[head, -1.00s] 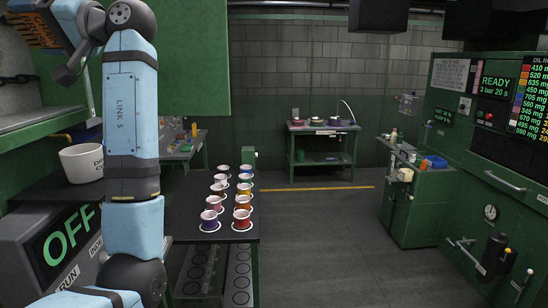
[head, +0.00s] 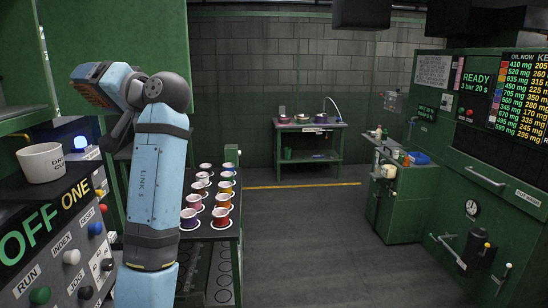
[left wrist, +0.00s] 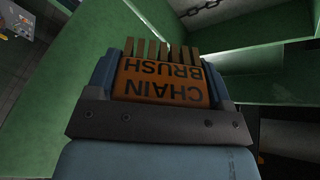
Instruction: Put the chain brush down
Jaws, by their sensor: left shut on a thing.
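The chain brush (left wrist: 162,82) is an orange block with dark CHAIN BRUSH lettering and brown bristles pointing away from my wrist. My left gripper (left wrist: 160,76) is shut on it, with a blue-grey finger on either side. In the head view my left gripper (head: 92,78) is raised at the upper left, and an orange part of the brush (head: 91,94) shows there. The brush is held in the air, and I cannot tell how close it is to the green structure beyond it. My right gripper is in neither view.
A white cup (head: 41,162) stands above the OFF/ONE control panel (head: 50,250) at the left. A dark table (head: 209,247) holds several coloured cups on saucers. Green surfaces (left wrist: 60,90) and a chain (left wrist: 185,12) surround the brush. The floor (head: 300,245) is clear.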

